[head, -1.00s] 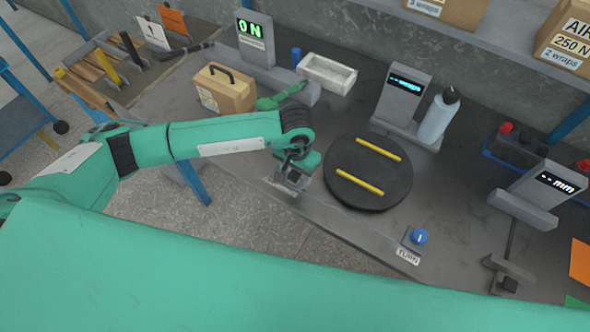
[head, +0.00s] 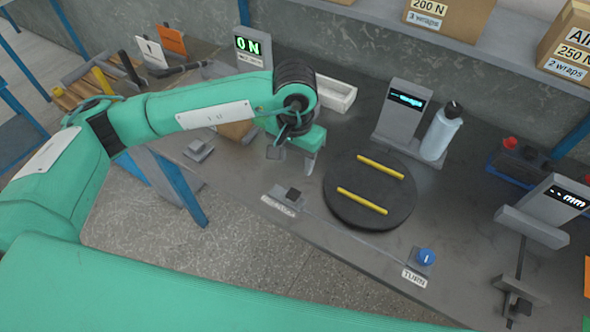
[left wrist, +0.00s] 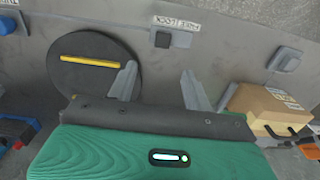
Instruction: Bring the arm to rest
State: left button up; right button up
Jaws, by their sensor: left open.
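My left arm comes in from the left in the head view. Its gripper (head: 291,158) hangs above the bench (head: 270,228), left of the round black turntable (head: 345,207). In the left wrist view its two fingers (left wrist: 158,88) stand apart with nothing between them. The turntable (left wrist: 118,85) is beyond the left finger there, and a cardboard box with a handle (left wrist: 262,105) is to the right. My right gripper does not show in either view.
Yellow bars (head: 362,201) lie on the turntable. A bottle (head: 440,132), a display stand (head: 402,112) and a white tray (head: 335,94) stand behind. A blue knob (head: 426,257) and a small black-topped block (head: 293,195) sit near the front edge. A gauge (head: 545,208) is at right.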

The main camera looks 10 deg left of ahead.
pick_arm(q)
jog(key=shift+r, duration=0.3)
